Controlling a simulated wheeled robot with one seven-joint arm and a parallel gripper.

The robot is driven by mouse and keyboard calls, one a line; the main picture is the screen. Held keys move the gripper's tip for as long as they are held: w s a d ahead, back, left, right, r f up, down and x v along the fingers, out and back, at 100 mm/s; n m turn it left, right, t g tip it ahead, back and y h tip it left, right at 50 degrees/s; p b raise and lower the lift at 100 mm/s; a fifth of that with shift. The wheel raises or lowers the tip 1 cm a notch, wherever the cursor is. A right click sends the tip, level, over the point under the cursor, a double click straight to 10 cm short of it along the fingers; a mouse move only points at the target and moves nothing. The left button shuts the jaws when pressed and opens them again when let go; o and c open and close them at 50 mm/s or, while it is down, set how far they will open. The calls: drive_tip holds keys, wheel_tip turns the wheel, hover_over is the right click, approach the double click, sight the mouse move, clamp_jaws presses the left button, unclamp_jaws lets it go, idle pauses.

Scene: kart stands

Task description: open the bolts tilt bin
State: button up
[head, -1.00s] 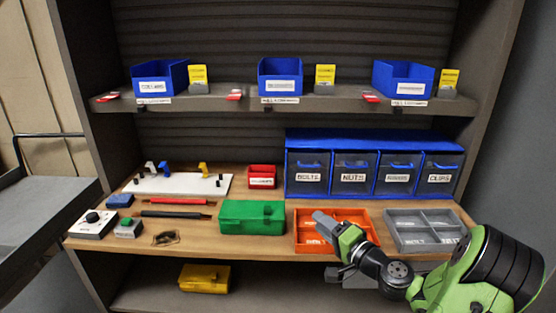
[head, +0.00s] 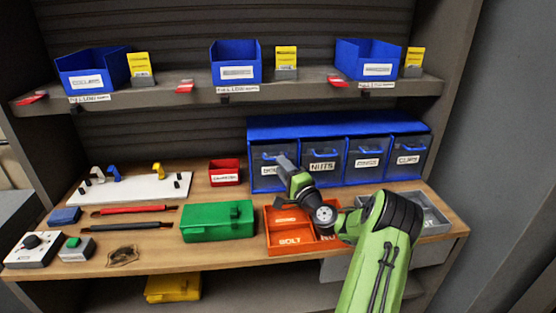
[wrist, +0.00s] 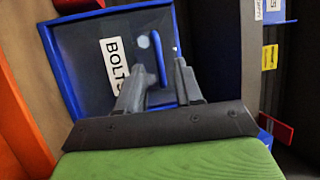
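The bolts tilt bin (head: 262,181) is the leftmost dark-fronted bin in the blue rack, and its front looks shut. My gripper (head: 284,165) is in front of it and hides part of its label. In the wrist view the bin front (wrist: 85,62) carries a white BOLTS label and a blue handle (wrist: 159,58). The two fingers of my gripper (wrist: 160,82) are apart, one on each side of the handle's line, with the handle at or just beyond their tips. I cannot tell whether they touch it.
The nuts bin (head: 323,163) and further tilt bins stand to the right. An orange divided tray (head: 283,245) lies below my arm, with a green box (head: 218,222) to its left. A small red bin (head: 224,173) stands left of the rack. The shelf (head: 215,95) overhangs the rack.

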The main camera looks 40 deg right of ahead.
drive_tip(key=x, duration=0.3)
drive_tip(key=shift+w, duration=0.1)
drive_tip(key=shift+c, duration=0.4)
clamp_jaws()
idle(0.9)
